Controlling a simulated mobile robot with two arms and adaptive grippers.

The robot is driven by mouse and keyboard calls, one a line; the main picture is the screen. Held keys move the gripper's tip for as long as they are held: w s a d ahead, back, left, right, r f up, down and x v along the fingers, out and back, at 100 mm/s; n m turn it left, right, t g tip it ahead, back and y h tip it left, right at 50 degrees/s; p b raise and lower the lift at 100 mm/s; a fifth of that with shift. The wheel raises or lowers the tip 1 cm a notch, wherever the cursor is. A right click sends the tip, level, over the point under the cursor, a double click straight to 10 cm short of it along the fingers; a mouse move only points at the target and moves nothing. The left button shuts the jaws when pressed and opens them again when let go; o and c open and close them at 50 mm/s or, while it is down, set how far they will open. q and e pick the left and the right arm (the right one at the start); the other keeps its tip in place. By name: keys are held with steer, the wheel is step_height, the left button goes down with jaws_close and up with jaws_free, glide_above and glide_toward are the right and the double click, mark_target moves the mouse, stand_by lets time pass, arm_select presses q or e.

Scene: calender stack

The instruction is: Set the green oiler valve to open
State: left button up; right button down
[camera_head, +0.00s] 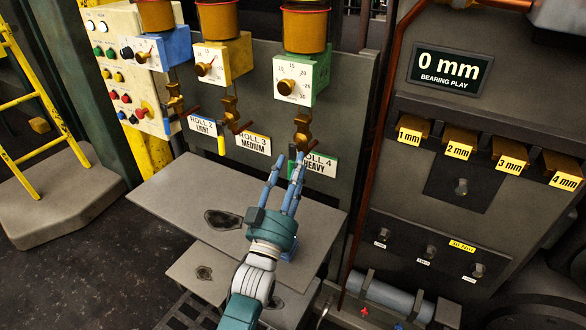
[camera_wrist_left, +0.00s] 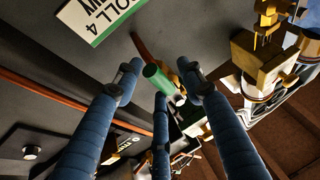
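The green oiler (camera_head: 318,75) is on the panel at the right of three oilers, with a numbered dial and an amber cup above it. Its brass valve (camera_head: 302,128) hangs below it, over the ROLL 4 HEAVY label (camera_head: 322,165). My left gripper (camera_head: 286,158) is just below this valve, fingers pointing up. In the left wrist view, the valve's green handle (camera_wrist_left: 157,77) lies between the spread fingertips of the left gripper (camera_wrist_left: 158,70), and the fingers are not closed on it. In the head view the fingers hide the handle. My right gripper is not in view.
The blue oiler (camera_head: 172,47) and yellow oiler (camera_head: 240,56) hang to the left, with their own valves. A grey shelf (camera_head: 170,190) lies below. At right, a 0 mm display (camera_head: 450,68) tops several numbered blocks. A brown pipe (camera_head: 372,150) runs beside the oiler panel.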

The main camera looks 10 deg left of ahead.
arm_select(q)
steer(key=shift+d, duration=0.1)
steer(key=v, duration=1.2)
steer(key=shift+s+r, duration=0.1)
